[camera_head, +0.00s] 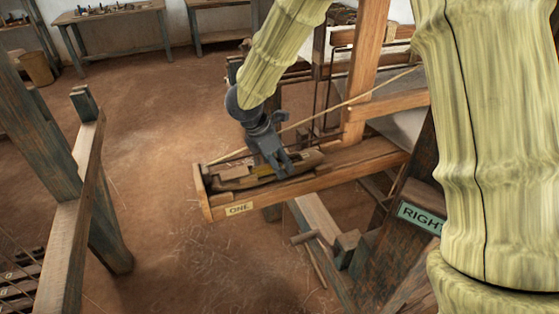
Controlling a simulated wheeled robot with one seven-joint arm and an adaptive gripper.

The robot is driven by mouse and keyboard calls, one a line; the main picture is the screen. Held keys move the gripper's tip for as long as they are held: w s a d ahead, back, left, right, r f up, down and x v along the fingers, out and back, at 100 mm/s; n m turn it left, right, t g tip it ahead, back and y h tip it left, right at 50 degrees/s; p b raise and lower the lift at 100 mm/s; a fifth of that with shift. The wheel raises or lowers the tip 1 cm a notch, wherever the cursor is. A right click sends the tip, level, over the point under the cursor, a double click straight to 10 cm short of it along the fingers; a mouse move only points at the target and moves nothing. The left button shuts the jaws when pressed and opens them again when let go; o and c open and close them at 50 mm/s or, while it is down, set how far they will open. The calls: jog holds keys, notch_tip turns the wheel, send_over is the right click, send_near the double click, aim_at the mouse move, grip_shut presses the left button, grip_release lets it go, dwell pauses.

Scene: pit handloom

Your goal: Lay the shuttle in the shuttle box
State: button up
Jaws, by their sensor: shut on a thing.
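The shuttle (302,161) is a long brown wooden piece with a yellowish middle. It lies along the inside of the shuttle box (205,199), or just above its floor; I cannot tell whether it touches. The shuttle box is a wooden trough with a label reading "ONE" on its front, at the end of a loom beam. My gripper (277,169) points down over the box and is shut on the shuttle near its middle. The fingers hide part of the shuttle.
The loom frame's wooden post (366,70) rises right of the box. A green sign (420,217) reads "RIGHT". A cord runs slanting above the box. A dark wooden frame (62,250) stands at the left. Work tables (118,16) are at the back.

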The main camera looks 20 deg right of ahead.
jog(key=shift+f, duration=0.2)
jog(key=o, duration=1.3)
jog(key=shift+r+p, duration=2.2)
jog(key=shift+r, duration=1.85)
jog(key=shift+a, duration=0.1)
